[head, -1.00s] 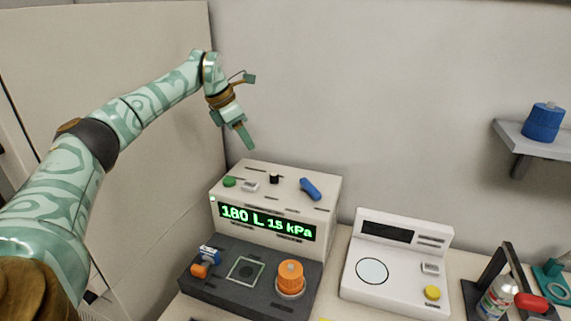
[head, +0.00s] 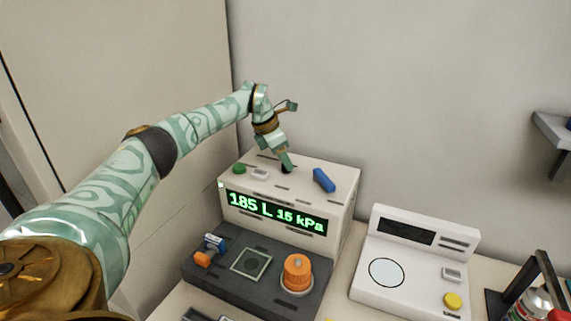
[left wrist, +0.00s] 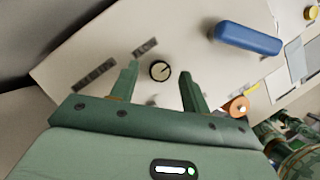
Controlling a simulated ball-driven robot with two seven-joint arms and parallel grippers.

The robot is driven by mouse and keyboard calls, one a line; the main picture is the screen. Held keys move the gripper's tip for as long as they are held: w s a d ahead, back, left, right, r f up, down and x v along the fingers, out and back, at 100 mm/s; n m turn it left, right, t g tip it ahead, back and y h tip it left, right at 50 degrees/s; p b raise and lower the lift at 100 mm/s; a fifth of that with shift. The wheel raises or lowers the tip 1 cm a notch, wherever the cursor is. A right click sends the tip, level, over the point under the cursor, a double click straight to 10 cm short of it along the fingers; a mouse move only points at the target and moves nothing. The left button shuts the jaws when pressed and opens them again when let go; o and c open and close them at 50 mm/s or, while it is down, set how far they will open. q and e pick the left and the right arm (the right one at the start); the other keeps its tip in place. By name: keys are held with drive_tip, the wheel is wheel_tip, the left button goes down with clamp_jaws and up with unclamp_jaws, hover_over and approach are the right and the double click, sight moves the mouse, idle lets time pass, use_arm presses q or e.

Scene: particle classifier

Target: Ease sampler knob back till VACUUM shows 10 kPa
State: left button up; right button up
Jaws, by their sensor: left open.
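The small dark sampler knob (head: 287,170) stands on top of the beige box (head: 348,205). In the left wrist view the round knob (left wrist: 159,71), with a pale top and a dark pointer line, lies between my two fingertips. My left gripper (head: 288,161) is open, pointing down at the knob, with a gap on each side of it. The green display (head: 276,214) on the box front reads 185 L and 15 kPa. My right gripper is out of view.
A blue handle (head: 323,180) stands right of the knob; a green button (head: 240,168) is to its left. The dark base in front carries an orange knob (head: 297,272) and a blue-and-orange part (head: 208,250). A white scale (head: 418,262) stands to the right.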

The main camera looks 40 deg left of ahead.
use_arm(q)
drive_tip(key=shift+w+d+f, duration=0.1)
drive_tip(key=shift+w+f, duration=0.1)
drive_tip(key=shift+f, duration=0.35)
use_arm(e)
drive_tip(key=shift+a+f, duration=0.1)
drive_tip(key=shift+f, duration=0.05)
use_arm(q)
drive_tip(key=c, duration=1)
drive_tip(key=shift+r+p, duration=0.2)
drive_tip(key=shift+p, duration=0.15)
drive_tip(key=n+y+p, duration=0.1)
drive_tip(key=n+p, duration=0.2)
drive_tip(key=p, duration=0.2)
drive_tip(key=n+y+p, duration=0.2)
drive_tip(key=n+p, duration=0.2)
drive_tip(key=p, duration=0.2)
drive_tip(key=shift+d+r+t, duration=0.15)
drive_tip(key=shift+d+t, duration=0.05)
drive_tip(key=shift+t, duration=0.1)
drive_tip(key=shift+f+n+y+p, duration=0.2)
drive_tip(key=shift+n+y+p, duration=0.2)
drive_tip(key=shift+n+p, duration=0.7)
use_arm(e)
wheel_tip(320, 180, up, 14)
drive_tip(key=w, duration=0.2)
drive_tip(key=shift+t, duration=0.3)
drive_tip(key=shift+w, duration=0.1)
